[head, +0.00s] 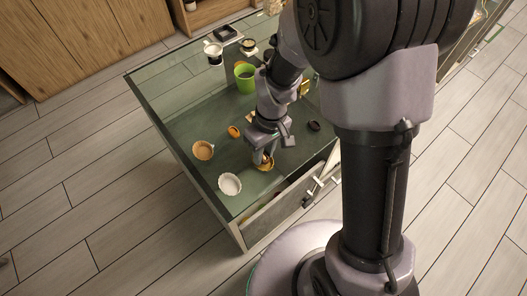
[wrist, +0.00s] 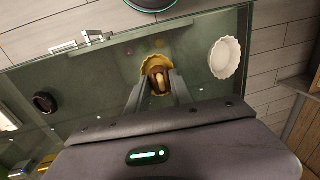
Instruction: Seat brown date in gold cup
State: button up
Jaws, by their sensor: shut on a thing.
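The gold cup (wrist: 154,62) is a small fluted cup on the glass tabletop, and in the wrist view it lies at the fingertips. The brown date (wrist: 160,83), dark with a paler tan strip along its middle, shows between the fingers over the cup. My gripper (wrist: 159,88) is shut on the date, one finger on each side. The fingers cover part of the cup's near rim, so I cannot tell whether the date touches the cup's floor. In the head view my gripper (head: 262,158) points down at the gold cup (head: 267,167), mostly hiding the date.
A white fluted cup (head: 229,184) and a tan fluted cup (head: 203,150) stand to the left. An orange piece (head: 234,131), a dark round piece (head: 314,126), a green mug (head: 244,78) and a white mug (head: 213,53) are also on the table. Its near edge is close.

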jog(key=shift+f+b, duration=0.4)
jog(key=shift+b, duration=0.05)
dwell(0.8)
jog(key=o, duration=1.1)
jog(key=r+p, duration=0.2)
jog(key=r, duration=0.3)
jog(key=w+d+r+p, duration=0.1)
jog(key=r+p, duration=0.2)
jog(key=r, duration=0.3)
jog(key=d+r+p, duration=0.1)
jog(key=r+p, duration=0.1)
jog(key=r, duration=0.4)
jog(key=shift+w+r+p, duration=0.1)
jog(key=shift+w+p, duration=0.1)
jog(key=shift+p, duration=0.15)
jog(key=shift+d, duration=0.1)
jog(key=s+d+r+m+t, duration=0.1)
jog(key=s+r+m+t, duration=0.1)
jog(key=s+r+m, duration=0.1)
jog(key=s+d+r+m+t+b, duration=0.1)
jog(key=s+d+r+m+t, duration=0.1)
jog(key=s+r+m, duration=0.2)
jog(key=s+d+r+m+t, duration=0.1)
jog(key=s+r+m+t, duration=0.1)
jog(key=s+r+m, duration=0.2)
jog(key=shift+s+d+r+t+y+b, duration=0.15)
jog(key=shift+s+r+t+y+b, duration=0.2)
jog(key=shift+s+r, duration=0.6)
